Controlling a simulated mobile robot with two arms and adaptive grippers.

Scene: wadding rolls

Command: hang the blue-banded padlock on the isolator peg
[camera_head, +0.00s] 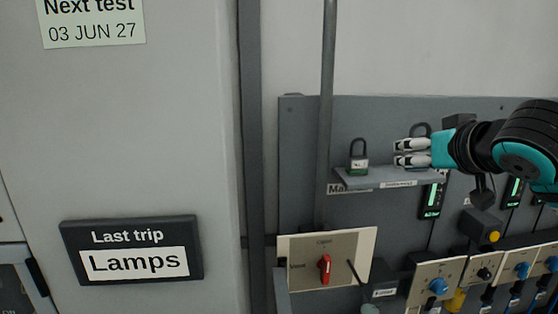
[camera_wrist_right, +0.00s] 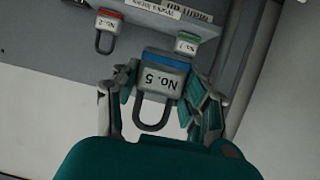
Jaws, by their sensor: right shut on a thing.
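My right gripper (camera_head: 398,153) is at the shelf on the right in the head view. In the right wrist view my right gripper (camera_wrist_right: 163,108) is shut on the blue-banded padlock (camera_wrist_right: 160,85), marked No. 5, its shackle pointing down in that picture. In the head view a dark shackle shows behind the gripper; I cannot tell which padlock it belongs to. The isolator plate (camera_head: 305,250) is below the shelf, with a red switch handle (camera_head: 325,268) and a thin dark rod, perhaps the peg (camera_head: 352,271), beside it. My left gripper is not in view.
A green-banded padlock (camera_head: 359,160) stands on the shelf (camera_head: 385,179), left of the gripper. A red-banded padlock (camera_wrist_right: 106,31) shows in the wrist view. A vertical conduit (camera_head: 327,130) runs above the isolator plate. Blue knobs and switches (camera_head: 438,286) fill the lower right.

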